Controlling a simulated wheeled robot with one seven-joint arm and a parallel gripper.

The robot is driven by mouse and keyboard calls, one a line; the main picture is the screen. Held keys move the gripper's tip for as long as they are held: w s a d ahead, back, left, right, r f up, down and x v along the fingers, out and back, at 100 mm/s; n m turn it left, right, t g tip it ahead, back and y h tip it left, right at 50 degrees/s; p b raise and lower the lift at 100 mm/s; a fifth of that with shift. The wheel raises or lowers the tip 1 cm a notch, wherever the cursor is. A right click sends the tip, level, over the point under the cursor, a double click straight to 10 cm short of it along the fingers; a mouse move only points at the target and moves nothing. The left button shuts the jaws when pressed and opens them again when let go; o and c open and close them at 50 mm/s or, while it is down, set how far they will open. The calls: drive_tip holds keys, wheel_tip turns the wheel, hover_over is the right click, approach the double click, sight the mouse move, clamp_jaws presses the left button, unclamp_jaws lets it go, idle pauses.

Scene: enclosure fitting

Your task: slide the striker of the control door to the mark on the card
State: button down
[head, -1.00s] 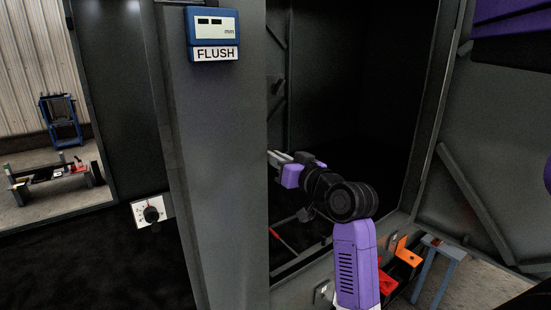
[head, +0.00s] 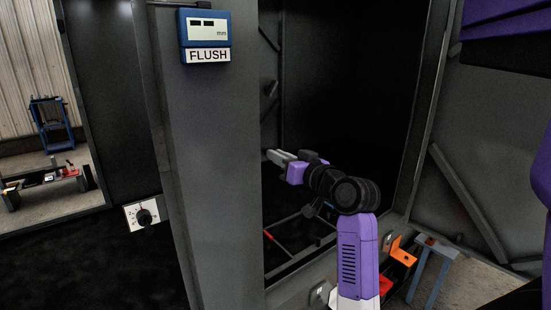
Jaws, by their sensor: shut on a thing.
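My gripper (head: 273,156) reaches left from my arm, at the inner edge of the grey post (head: 215,160) in the head view. Its pale fingers are shut on the striker, but the post's edge and the small size hide the striker itself. I cannot make out the card or its mark at the fingertips. A blue gauge box (head: 207,28) with a small display hangs high on the post, over a white label reading FLUSH (head: 208,56). The display is too small to read.
A black knob (head: 145,217) on a white plate sits left of the post. The dark opening right of the post is framed by grey metal. A blue stool-like stand (head: 432,262) and an orange bracket (head: 402,250) are at lower right. A low bench (head: 45,182) stands far left.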

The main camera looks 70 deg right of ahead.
drive_tip(key=c, duration=1.4)
unclamp_jaws()
drive_tip(key=shift+s+d, duration=0.2)
drive_tip(key=shift+d, duration=0.15)
drive_tip(key=shift+a, duration=0.1)
drive_tip(key=b+v, duration=0.1)
drive_tip(key=v, duration=0.6)
drive_tip(key=shift+s+a, duration=0.25)
drive_tip(key=shift+s, duration=0.05)
drive_tip(key=shift+r, duration=0.1)
